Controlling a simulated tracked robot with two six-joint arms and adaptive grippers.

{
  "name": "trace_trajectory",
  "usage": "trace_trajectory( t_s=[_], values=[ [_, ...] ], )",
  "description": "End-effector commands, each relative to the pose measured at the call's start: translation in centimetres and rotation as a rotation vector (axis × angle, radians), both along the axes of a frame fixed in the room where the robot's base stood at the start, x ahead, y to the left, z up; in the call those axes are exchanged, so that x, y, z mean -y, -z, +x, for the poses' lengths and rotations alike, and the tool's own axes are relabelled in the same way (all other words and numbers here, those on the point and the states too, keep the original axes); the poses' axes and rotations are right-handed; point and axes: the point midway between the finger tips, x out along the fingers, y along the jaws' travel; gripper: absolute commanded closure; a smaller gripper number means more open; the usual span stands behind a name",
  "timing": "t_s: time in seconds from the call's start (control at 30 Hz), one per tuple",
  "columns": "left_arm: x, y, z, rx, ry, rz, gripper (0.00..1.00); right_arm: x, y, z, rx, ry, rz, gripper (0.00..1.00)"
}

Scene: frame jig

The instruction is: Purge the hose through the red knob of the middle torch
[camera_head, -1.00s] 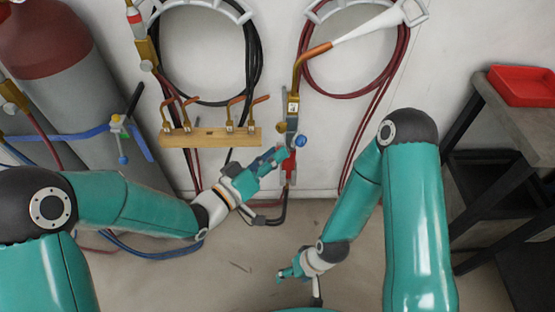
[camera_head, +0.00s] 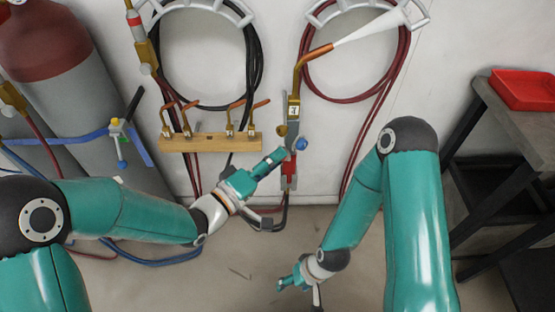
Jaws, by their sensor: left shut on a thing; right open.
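A torch (camera_head: 293,105) with a brass body, a small label and a copper neck hangs upright on the wall in the middle of the view. A blue knob (camera_head: 301,144) sticks out on its right side. A red part (camera_head: 289,175) shows below, where the hoses join. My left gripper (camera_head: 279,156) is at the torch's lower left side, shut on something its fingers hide. By its place this looks like the red knob, but I cannot see the knob itself. My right gripper (camera_head: 283,284) is low over the floor, open and empty, away from the torch.
A wooden rack (camera_head: 210,142) with several copper nozzles is on the wall to the left. Coiled black and red hoses hang behind. A gas cylinder (camera_head: 95,110) stands at left. A dark table (camera_head: 510,120) with a red tray (camera_head: 522,92) is at right.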

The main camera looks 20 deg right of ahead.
Motion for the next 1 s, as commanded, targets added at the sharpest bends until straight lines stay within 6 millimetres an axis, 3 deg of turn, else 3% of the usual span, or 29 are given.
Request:
trace_trajectory(
  t_s=[0.27, 0.3, 0.47, 0.8, 1.0],
  values=[
    [0.0, 0.3, -0.1, -0.007, 0.001, 0.006, 1.00, 0.0, 0.0, 0.0, 0.000, 0.000, 0.000, 0.32],
    [0.0, 0.3, -0.1, -0.007, 0.001, 0.006, 0.72, 0.0, 0.0, 0.0, 0.000, 0.000, 0.000, 0.32],
    [0.0, 0.3, 0.0, -0.005, 0.001, 0.005, 0.48, 0.0, 0.0, 0.0, 0.000, 0.000, 0.000, 0.32],
    [-0.2, 0.1, -0.1, -0.002, -0.001, 0.002, 0.48, 0.0, 0.0, 0.0, 0.000, 0.000, 0.000, 0.32],
    [-2.0, 0.2, -1.0, -0.004, -0.004, 0.003, 0.48, 0.0, 0.0, 0.0, 0.000, 0.000, 0.000, 0.32]
  ],
)
